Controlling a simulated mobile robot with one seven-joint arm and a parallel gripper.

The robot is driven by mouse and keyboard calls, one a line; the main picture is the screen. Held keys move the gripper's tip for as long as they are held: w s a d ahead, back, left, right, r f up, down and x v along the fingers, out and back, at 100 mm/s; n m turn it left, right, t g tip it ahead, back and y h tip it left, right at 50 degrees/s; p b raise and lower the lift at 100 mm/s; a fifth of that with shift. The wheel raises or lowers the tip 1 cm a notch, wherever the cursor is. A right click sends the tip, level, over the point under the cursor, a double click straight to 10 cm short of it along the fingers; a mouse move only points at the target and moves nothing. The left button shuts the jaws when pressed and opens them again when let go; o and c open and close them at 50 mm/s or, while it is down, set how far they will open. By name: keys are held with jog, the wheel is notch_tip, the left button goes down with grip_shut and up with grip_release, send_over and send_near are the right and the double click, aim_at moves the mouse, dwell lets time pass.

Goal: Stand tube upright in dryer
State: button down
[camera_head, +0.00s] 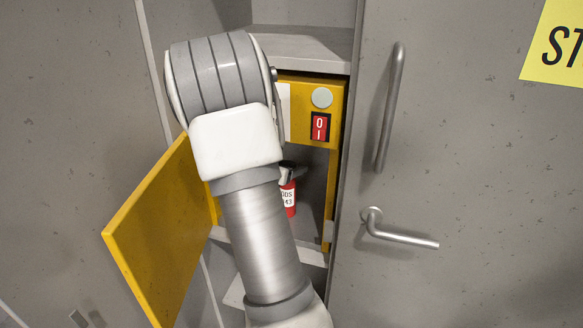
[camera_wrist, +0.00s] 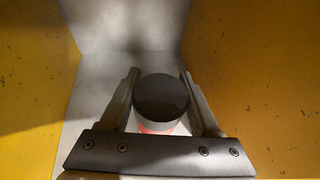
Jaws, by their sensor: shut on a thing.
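The tube (camera_head: 289,200) is red with a white printed label and stands upright inside the yellow dryer (camera_head: 333,105). In the wrist view, the tube's round dark cap (camera_wrist: 161,97) sits between the two fingers, with some red and white below it. My gripper (camera_head: 288,172) is shut on the tube near its top; it also shows in the wrist view (camera_wrist: 161,90). The dryer's yellow door (camera_head: 155,235) stands open to the left. My arm hides much of the opening and the dryer's left side. Whether the tube's base touches the dryer floor is hard to tell.
The dryer front has a red 0/I switch (camera_head: 320,127) and a round grey button (camera_head: 322,97). A grey cabinet door with a vertical handle (camera_head: 390,108) and a lever handle (camera_head: 400,233) is at the right. Yellow walls flank my gripper closely in the wrist view.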

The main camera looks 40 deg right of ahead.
jog(key=shift+c, duration=0.6)
grip_release()
jog(key=shift+r+p, duration=0.25)
jog(key=shift+p, duration=0.15)
jog(key=s+a+r+m+y, duration=0.3)
jog(key=s+a+m, duration=0.3)
jog(key=a, duration=0.7)
jog(key=s+a+r+m+t+y, duration=0.1)
jog(key=s+a+r+m+y, duration=0.3)
jog(key=a, duration=0.9)
jog(key=s+a+r+m+y, duration=0.4)
jog(key=s+a+m+y, duration=0.2)
jog(key=s+a+m, duration=0.3)
jog(key=a+m, duration=0.2)
jog(key=a, duration=0.1)
jog(key=shift+s+a+t, duration=0.4)
